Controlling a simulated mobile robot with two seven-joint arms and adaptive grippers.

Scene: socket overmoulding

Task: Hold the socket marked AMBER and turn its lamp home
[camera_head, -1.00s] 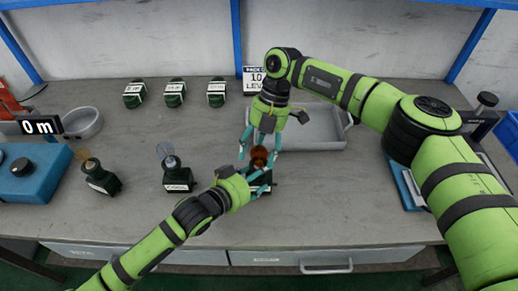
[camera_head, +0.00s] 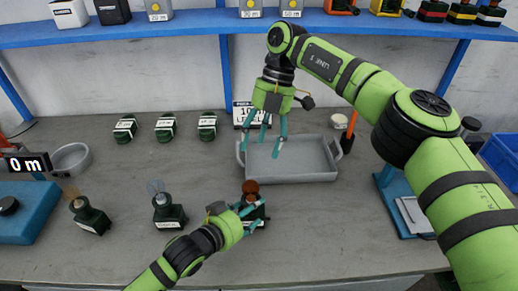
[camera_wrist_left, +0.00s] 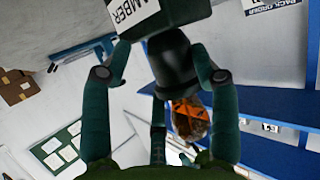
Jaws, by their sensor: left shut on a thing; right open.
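The socket marked AMBER (camera_head: 252,211) is a small dark block on the bench, partly hidden by my left gripper (camera_head: 250,214), which is shut on it. In the left wrist view its white label (camera_wrist_left: 133,12) shows, partly cut off, with "MBER" readable. A brown-orange lamp (camera_head: 250,187) stands upright in its top. The left wrist view shows this lamp as a glass bulb (camera_wrist_left: 190,118) in a dark neck; I cannot tell how deep it sits. My right gripper (camera_head: 264,150) is open and empty, behind and above the lamp, apart from it.
Two similar sockets with lamps stand to the left, one at far left (camera_head: 90,217) and one nearer (camera_head: 169,214). Three dark green blocks (camera_head: 165,128) line the back. A round dish (camera_head: 71,157) and blue box (camera_head: 30,228) are left.

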